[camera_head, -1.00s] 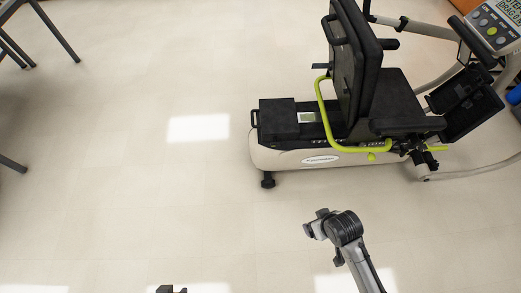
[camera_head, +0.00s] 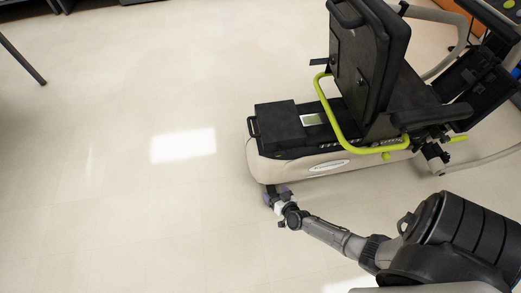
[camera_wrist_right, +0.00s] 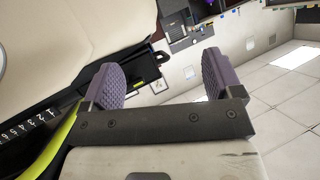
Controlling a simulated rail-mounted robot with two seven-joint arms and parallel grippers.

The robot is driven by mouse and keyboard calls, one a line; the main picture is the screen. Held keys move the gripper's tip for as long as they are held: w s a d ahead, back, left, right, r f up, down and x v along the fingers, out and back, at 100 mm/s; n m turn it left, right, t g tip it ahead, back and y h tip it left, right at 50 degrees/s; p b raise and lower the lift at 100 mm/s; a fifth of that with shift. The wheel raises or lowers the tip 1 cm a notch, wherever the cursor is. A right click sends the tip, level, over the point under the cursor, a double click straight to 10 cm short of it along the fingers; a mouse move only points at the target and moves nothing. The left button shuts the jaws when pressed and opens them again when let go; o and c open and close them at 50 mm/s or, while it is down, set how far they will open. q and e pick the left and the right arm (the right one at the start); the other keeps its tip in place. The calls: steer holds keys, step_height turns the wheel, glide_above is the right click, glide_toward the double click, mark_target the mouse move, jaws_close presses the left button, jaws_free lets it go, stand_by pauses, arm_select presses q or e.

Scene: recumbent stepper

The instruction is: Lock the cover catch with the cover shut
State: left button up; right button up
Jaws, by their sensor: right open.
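The recumbent stepper (camera_head: 300,163) stands at the right in the head view. A black box-like cover (camera_head: 278,122) sits on its rear end and looks shut; a cover catch cannot be made out. My right gripper (camera_head: 278,194) is low at the stepper's rear end, in front of the rear foot, and partly hides that foot. In the right wrist view my right gripper (camera_wrist_right: 163,80) has its two purple pads wide apart with nothing between them. Beyond the pads there is a black part of the stepper with a small yellow label (camera_wrist_right: 136,85). My left gripper is out of view.
The stepper's seat back (camera_head: 366,60) and lime-green side handle (camera_head: 343,130) rise just right of the cover. A numbered scale (camera_wrist_right: 30,122) shows in the wrist view. The floor (camera_head: 120,200) left of the stepper is clear.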

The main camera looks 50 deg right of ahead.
mark_target(282, 155)
steer(key=s+d+r+m+h, duration=0.2)
steer(key=d+r+h, duration=0.4)
steer(key=h, duration=0.1)
steer(key=shift+t, duration=0.3)
steer(key=b+x, duration=0.5)
steer(key=x, duration=0.6)
steer(key=shift+w+d+f, duration=0.15)
steer(key=shift+w+f, duration=0.05)
steer(key=shift+w, duration=0.15)
steer(key=shift+b+x, duration=0.6)
steer(key=shift+x, duration=0.3)
steer(key=shift+r, duration=0.2)
steer(key=shift+c, duration=0.4)
steer(key=c, duration=0.8)
steer(key=shift+c, duration=0.2)
